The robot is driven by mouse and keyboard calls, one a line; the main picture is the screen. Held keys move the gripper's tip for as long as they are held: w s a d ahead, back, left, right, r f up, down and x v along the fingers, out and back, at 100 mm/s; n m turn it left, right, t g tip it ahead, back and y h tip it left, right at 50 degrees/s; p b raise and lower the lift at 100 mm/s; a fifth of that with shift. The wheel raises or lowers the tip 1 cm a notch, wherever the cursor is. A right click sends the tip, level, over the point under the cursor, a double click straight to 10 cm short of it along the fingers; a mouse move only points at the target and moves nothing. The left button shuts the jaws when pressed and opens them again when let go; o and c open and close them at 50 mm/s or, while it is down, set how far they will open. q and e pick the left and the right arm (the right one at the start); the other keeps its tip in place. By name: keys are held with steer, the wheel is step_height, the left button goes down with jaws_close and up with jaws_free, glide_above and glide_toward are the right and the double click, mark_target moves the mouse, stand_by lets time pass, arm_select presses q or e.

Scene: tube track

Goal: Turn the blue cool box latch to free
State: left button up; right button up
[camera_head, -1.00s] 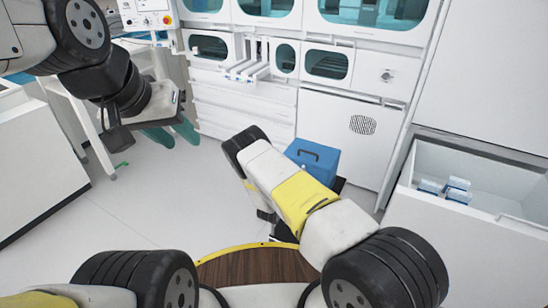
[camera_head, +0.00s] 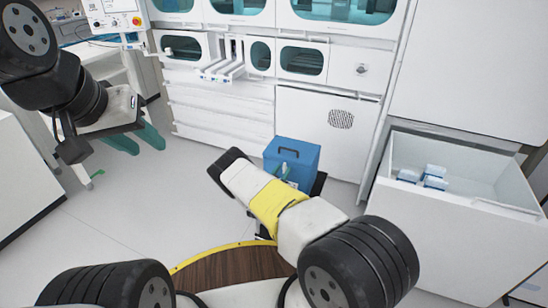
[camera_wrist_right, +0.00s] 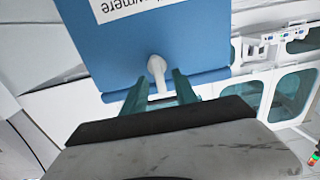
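The blue cool box (camera_head: 304,154) with a dark handle on top stands beyond my right forearm in the head view. In the right wrist view its blue face (camera_wrist_right: 165,35) shows a white label and a pale latch (camera_wrist_right: 157,68). My right gripper (camera_wrist_right: 160,78) has its two teal fingers apart, one on each side of the latch, with small gaps visible. Its fingers are mostly hidden behind the forearm in the head view. My left gripper (camera_head: 137,141) hangs open and empty at the left, far from the box.
A white cabinet wall with drawers (camera_head: 222,112) and windows stands behind the box. An open white bin (camera_head: 460,180) with small blue-white packs (camera_head: 432,177) is at the right. A round wooden top (camera_head: 230,265) with a yellow rim is in front.

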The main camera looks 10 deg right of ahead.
steer(key=shift+c, duration=0.4)
jaws_close()
